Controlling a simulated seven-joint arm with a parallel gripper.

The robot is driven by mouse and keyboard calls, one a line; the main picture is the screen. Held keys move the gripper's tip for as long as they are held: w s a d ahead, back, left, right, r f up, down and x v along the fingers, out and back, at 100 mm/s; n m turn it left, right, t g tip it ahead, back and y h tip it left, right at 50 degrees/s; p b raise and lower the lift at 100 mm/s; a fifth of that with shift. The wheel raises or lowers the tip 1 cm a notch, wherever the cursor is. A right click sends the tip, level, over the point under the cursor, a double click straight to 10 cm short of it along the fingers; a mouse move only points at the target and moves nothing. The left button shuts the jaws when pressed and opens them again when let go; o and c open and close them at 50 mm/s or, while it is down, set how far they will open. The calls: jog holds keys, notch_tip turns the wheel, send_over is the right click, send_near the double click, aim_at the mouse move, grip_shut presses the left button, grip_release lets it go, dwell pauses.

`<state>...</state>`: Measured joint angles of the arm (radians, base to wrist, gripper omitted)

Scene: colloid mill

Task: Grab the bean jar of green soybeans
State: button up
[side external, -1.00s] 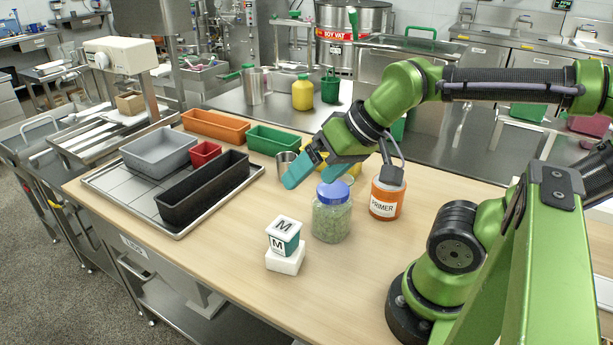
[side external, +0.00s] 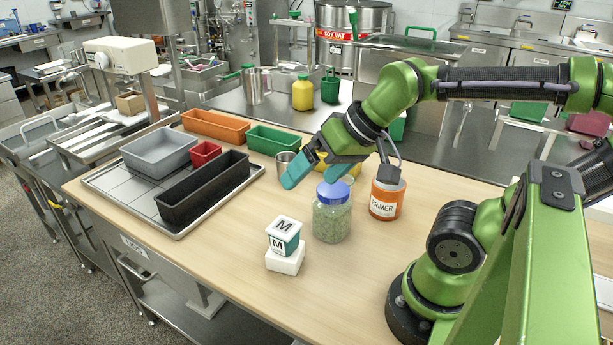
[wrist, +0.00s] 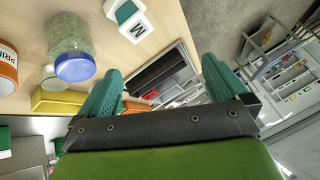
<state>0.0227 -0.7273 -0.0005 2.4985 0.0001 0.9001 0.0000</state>
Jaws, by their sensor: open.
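The bean jar of green soybeans (side external: 332,217) is a clear jar with a blue lid, standing upright on the wooden table. It also shows in the wrist view (wrist: 72,40), at the upper left, outside the fingers. My gripper (side external: 305,170) has teal fingers and hangs above the table, up and left of the jar's lid in the side view. In the wrist view the fingers of my gripper (wrist: 165,85) are spread wide with nothing held between them. The gripper is apart from the jar.
An orange primer bottle (side external: 385,199) stands right of the jar. A white block with an M cube (side external: 285,245) sits to its left front. A metal cup (side external: 285,163) and a yellow container (wrist: 62,97) are behind. A metal tray (side external: 112,203) carries several bins. The table's front is clear.

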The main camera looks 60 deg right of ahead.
jog(key=w+d+f+g+h, duration=0.1)
jog(key=w+d+g, duration=0.25)
jog(key=d, duration=0.35)
jog(key=g, duration=0.2)
send_over(332, 200)
jog(key=w+d, duration=0.1)
jog(key=w, duration=0.2)
jog(key=s+d+n+g, duration=0.1)
jog(key=d+n+g, duration=0.1)
jog(key=d+n, duration=0.1)
jog(key=shift+t+h, duration=0.25)
jog(key=shift+h, duration=0.15)
jog(key=f, duration=1.6)
jog(key=shift+s+a+f, duration=0.2)
jog(key=shift+s+a, duration=0.05)
jog(key=shift+a, duration=0.05)
jog(key=shift+c, duration=0.2)
